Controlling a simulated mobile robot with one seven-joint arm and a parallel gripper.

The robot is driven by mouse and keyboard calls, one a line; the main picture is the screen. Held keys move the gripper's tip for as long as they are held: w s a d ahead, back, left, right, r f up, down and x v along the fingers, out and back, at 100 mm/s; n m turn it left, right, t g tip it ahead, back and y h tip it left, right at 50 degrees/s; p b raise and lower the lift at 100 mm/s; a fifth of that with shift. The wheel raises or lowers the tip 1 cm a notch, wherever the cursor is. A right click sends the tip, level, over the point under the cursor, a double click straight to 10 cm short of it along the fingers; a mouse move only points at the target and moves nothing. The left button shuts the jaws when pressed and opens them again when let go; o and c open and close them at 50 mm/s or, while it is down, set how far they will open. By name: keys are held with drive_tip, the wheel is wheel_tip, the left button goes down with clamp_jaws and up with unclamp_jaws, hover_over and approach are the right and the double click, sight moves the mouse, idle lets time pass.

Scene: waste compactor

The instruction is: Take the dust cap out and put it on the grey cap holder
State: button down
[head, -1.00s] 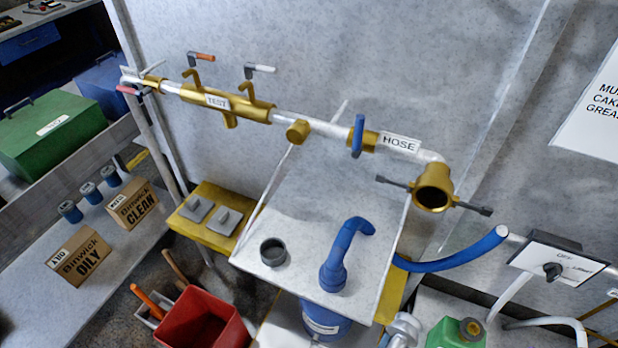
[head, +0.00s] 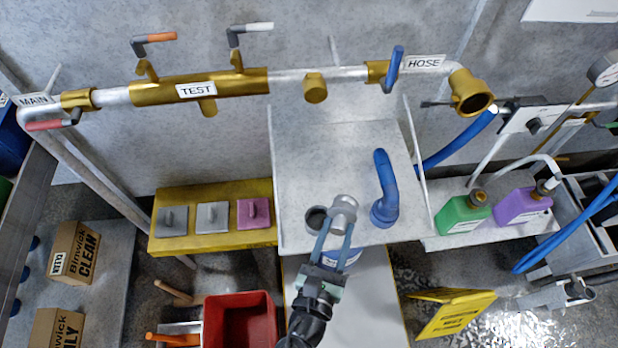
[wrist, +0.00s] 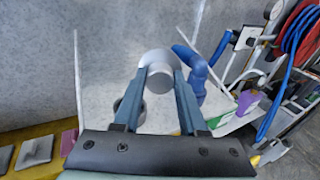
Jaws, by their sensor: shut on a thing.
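My gripper (head: 337,234) is shut on the dust cap (head: 343,212), a light grey metal cylinder. The cap also shows between the fingertips in the wrist view (wrist: 158,72). The grey cap holder (head: 316,219) is a dark grey open ring on the pale shelf. In the head view the cap appears just right of the ring and partly overlaps it; its height above the shelf is hard to tell. In the wrist view the holder (wrist: 127,108) lies left of the cap, partly behind the left finger. The brass hose coupling (head: 473,93) has an open, dark mouth.
A blue bent pipe (head: 385,190) stands on the shelf close right of the cap. Thin pale rods rise at the shelf's sides. A yellow ledge (head: 170,240) with several square plates lies left. Green (head: 462,215) and purple (head: 520,205) jugs stand right.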

sight(354, 213)
drive_tip(key=w+d+m+g+h+p, duration=0.1)
drive_tip(key=d+m+g+h, duration=0.25)
drive_tip(key=m+g, duration=0.5)
drive_tip(key=w+d+m+g+h, duration=0.25)
drive_tip(key=d+m+g, duration=0.25)
drive_tip(key=m+g, duration=0.3)
drive_tip(key=a+m+y, duration=0.1)
drive_tip(key=m+y, duration=0.2)
drive_tip(key=m, duration=0.2)
drive_tip(key=a+m+g+y+p, duration=0.1)
drive_tip(key=a+m+y, duration=0.1)
drive_tip(key=m, duration=0.4)
drive_tip(key=a+m+g+y, duration=0.1)
drive_tip(key=a+m+y, duration=0.1)
drive_tip(key=m+y, duration=0.3)
drive_tip(key=shift+w+a+f+g, duration=0.1)
drive_tip(key=shift+a+f+g, duration=0.05)
drive_tip(key=shift+f+g, duration=0.15)
drive_tip(key=w+a+r+m+t, duration=0.2)
drive_tip(key=w+a+r+m, duration=0.2)
drive_tip(key=a+r, duration=0.1)
drive_tip(key=shift+a+t+p, duration=0.35)
drive_tip(key=shift+a, duration=0.5)
